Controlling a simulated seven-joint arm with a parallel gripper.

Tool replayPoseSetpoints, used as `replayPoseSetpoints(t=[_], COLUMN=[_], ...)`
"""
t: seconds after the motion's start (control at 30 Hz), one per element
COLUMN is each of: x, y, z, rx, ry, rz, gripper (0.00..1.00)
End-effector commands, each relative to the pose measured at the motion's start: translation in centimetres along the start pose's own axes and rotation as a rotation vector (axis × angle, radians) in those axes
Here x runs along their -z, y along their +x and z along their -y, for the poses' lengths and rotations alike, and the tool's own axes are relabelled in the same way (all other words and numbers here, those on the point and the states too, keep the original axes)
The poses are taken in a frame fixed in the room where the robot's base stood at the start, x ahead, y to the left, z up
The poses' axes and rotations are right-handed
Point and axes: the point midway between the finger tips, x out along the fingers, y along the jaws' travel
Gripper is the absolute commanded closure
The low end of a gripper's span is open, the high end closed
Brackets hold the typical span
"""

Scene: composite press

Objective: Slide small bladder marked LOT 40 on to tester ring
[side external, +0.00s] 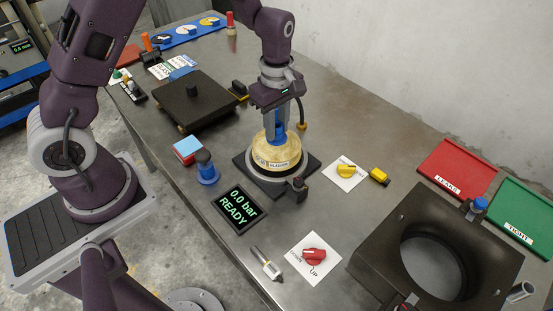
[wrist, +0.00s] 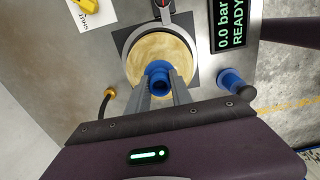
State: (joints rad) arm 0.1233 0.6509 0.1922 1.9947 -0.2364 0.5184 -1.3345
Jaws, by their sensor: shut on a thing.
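The small bladder (side external: 277,158) is a squat, pale-yellow round body with a blue neck on top and a partly readable label on its side. In the wrist view its yellow top (wrist: 147,55) shows from above. My gripper (side external: 275,138) points down and is shut on the blue neck (wrist: 159,76). The tester ring (side external: 256,178) is a grey ring on a dark square base, directly beneath the bladder. In the wrist view the ring (wrist: 127,42) shows around the bladder's edge. I cannot tell whether the bladder is fully seated.
A display (side external: 238,209) reads 0.0 bar READY. A blue knob-topped post (side external: 206,168) stands left of the ring. Yellow (side external: 346,171) and red (side external: 314,256) knobs are at the right and front. A dark block with a large hole (side external: 436,262), red tray (side external: 458,170) and green tray (side external: 520,215) lie right.

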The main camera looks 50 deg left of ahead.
Motion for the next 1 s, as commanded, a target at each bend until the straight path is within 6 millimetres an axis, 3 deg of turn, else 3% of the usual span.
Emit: replayPoseSetpoints(t=[1.0], x=[0.0], y=[1.3], z=[0.0], rx=[0.0], ry=[0.0], rz=[0.001], gripper=[1.0])
